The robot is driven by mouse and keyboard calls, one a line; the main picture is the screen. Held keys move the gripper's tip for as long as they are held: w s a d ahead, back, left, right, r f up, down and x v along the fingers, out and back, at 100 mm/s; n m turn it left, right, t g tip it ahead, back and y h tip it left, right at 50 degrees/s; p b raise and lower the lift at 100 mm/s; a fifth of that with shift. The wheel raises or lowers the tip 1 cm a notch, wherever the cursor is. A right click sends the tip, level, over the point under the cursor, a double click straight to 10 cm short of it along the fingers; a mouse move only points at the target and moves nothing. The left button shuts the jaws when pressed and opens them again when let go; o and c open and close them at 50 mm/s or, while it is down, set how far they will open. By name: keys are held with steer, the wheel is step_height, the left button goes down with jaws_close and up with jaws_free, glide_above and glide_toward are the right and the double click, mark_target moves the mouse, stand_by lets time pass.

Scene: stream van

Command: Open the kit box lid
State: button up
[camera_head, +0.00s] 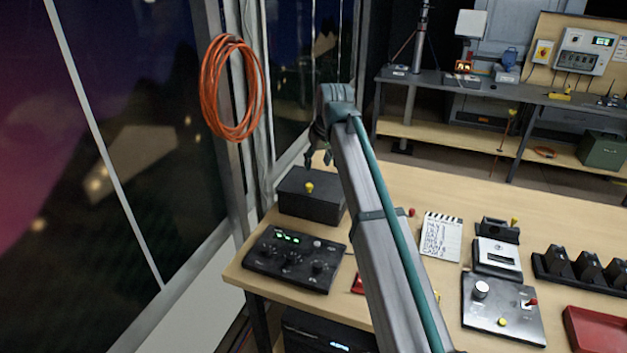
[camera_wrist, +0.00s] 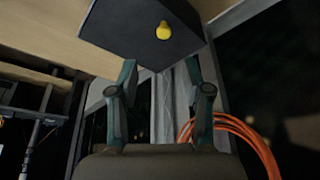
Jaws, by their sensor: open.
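A dark box with a yellow knob, which I take for the kit box (camera_head: 318,208), stands at the far left corner of the wooden table. Its top looks flat and shut. The yellow knob (camera_head: 309,187) sits on its top. My gripper (camera_head: 314,152) is above and behind the knob, apart from the box, and partly hidden by my arm. In the wrist view my gripper (camera_wrist: 161,75) is open and empty. The box (camera_wrist: 120,28) with its yellow knob (camera_wrist: 163,31) lies beyond the fingertips there.
A black control panel (camera_head: 293,259) is in front of the box. An orange cable coil (camera_head: 230,88) hangs on the window post at left. A clapperboard (camera_head: 441,237), a switch panel (camera_head: 503,308) and a red tray (camera_head: 597,330) are to the right. The table's back middle is clear.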

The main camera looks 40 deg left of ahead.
mark_target(309, 185)
steer(key=x, duration=0.3)
steer(key=p+x, duration=0.1)
steer(key=x, duration=0.3)
steer(key=p+x, duration=0.1)
steer(key=x, duration=0.2)
steer(key=shift+s+a+f, duration=0.2)
steer(key=shift+a+f, duration=0.1)
steer(key=shift+f, duration=0.05)
jaws_close()
